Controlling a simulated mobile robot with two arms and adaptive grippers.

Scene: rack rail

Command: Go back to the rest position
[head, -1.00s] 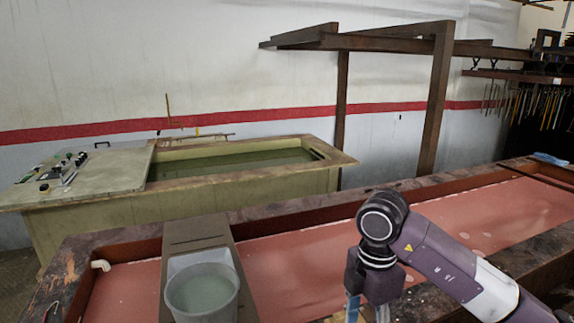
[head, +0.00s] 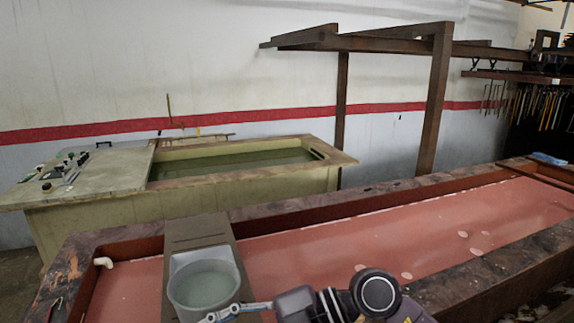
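My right gripper (head: 218,316) shows at the bottom edge of the head view, with its arm coming in from the lower right. It points left, and its fingers overlap the lower front of a grey bucket (head: 204,285) in the picture. I cannot tell whether they touch it. The fingers are seen side-on and partly cut off by the frame, so their opening is unclear. I see nothing held in them. My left gripper is not in view.
A dark wooden frame (head: 436,100) stands at the back. Tools (head: 540,105) hang at right.

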